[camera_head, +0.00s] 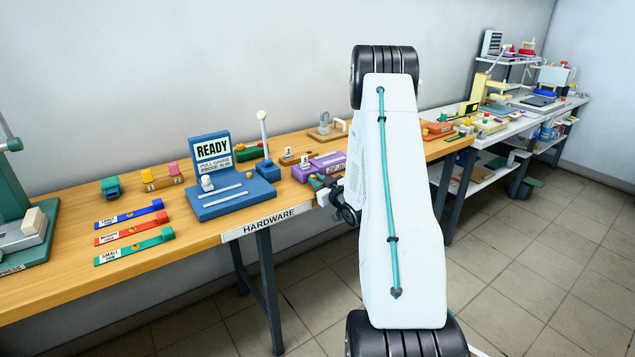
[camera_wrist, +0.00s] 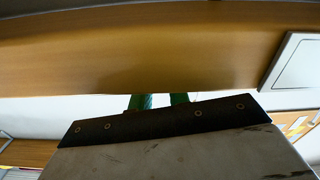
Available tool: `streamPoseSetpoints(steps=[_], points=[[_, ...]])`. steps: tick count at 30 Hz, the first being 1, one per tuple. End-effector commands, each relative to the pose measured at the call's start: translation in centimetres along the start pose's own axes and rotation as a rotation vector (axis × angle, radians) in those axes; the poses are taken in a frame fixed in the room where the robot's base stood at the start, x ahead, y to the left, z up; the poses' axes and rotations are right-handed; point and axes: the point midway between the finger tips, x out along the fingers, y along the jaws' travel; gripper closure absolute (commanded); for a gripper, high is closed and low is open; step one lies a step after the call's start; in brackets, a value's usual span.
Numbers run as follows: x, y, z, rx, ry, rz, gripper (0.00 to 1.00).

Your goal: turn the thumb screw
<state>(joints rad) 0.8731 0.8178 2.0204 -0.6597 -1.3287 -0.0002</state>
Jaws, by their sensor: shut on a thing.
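My gripper (camera_head: 322,184) is at the front edge of the wooden bench, beside the purple fixture (camera_head: 325,162) and partly behind my own white arm. Two green fingers show in the wrist view (camera_wrist: 160,100), a little apart below the bench's edge band. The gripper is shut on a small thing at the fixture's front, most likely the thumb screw. The screw itself is hidden in both views, so its turn cannot be told.
The wooden bench (camera_head: 75,272) carries a blue READY gauge (camera_head: 236,200), blue, red and green strips (camera_head: 133,236) and a teal press (camera_head: 20,245). A white bench (camera_head: 510,122) with equipment stands at the right. The tiled floor in front is clear.

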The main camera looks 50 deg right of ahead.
Motion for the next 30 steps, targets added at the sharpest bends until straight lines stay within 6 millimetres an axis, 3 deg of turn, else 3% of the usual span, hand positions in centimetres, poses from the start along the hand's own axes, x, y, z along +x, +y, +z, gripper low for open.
streamPoseSetpoints(steps=[18, 30], points=[[-0.06, 0.12, 0.09, 0.561, -0.001, 0.001, 1.0], [-0.06, 0.16, 0.12, 0.773, -0.001, 0.001, 1.0]])
